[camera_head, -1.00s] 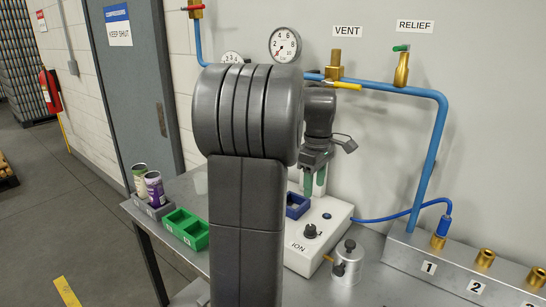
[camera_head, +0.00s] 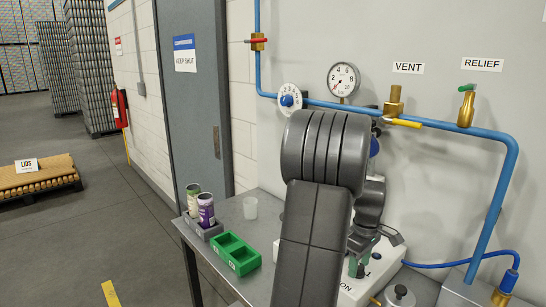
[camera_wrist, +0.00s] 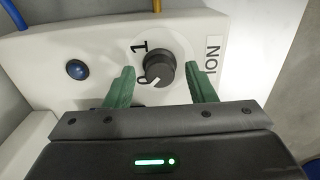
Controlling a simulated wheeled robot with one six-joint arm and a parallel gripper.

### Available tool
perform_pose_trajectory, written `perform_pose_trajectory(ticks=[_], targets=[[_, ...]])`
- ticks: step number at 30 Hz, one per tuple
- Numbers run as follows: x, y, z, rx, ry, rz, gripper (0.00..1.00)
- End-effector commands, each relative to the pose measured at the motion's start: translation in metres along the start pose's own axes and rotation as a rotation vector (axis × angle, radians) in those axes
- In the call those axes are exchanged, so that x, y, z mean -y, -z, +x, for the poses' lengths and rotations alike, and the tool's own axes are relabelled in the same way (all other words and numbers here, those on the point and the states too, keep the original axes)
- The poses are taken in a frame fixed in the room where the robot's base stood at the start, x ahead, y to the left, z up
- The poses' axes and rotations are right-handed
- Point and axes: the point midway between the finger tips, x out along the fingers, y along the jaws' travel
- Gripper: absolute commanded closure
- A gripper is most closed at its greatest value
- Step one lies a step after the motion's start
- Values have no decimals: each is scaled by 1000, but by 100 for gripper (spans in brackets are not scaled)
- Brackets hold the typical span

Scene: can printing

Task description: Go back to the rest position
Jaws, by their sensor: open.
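My gripper (camera_wrist: 161,76) is open, with green fingers on either side of a black round knob (camera_wrist: 160,68) in the wrist view. I see gaps between the fingers and the knob, so nothing is held. The knob's white mark points down-left toward a partly covered 0; a 1 is printed above left. The knob sits on a white ION box (camera_wrist: 60,30). In the head view my gripper (camera_head: 357,262) hangs low in front of this box (camera_head: 355,291), partly hidden behind my arm.
A blue button (camera_wrist: 77,69) is left of the knob. Blue pipe (camera_head: 440,116) with valves and gauge (camera_head: 342,82) runs along the wall behind.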

Motion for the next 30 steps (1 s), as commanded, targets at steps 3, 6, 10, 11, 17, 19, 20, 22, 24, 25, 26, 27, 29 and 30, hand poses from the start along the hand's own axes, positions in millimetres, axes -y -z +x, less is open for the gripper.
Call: perform_pose_trajectory(ticks=[3, 6, 10, 11, 17, 19, 20, 22, 24, 25, 26, 27, 29, 30], targets=[[0, 0, 1, 0, -1, 7, 50], [0, 0, 1, 0, -1, 8, 50], [0, 0, 0, 0, -1, 8, 50], [0, 0, 0, 0, -1, 8, 50], [-1, 1, -13, -2, -5, 0, 50], [-1, 1, -24, -3, -6, 0, 50], [-1, 1, -29, -3, -5, 0, 50], [-1, 1, -43, -3, -7, 0, 50], [-1, 1, -57, -3, -7, 0, 50], [-1, 1, -63, -3, -7, -1, 50], [-1, 1, -69, -3, -7, -1, 50], [-1, 1, -77, -3, -7, -1, 50], [-1, 1, -89, -3, -6, -1, 50], [-1, 1, -97, -3, -7, -1, 50]])
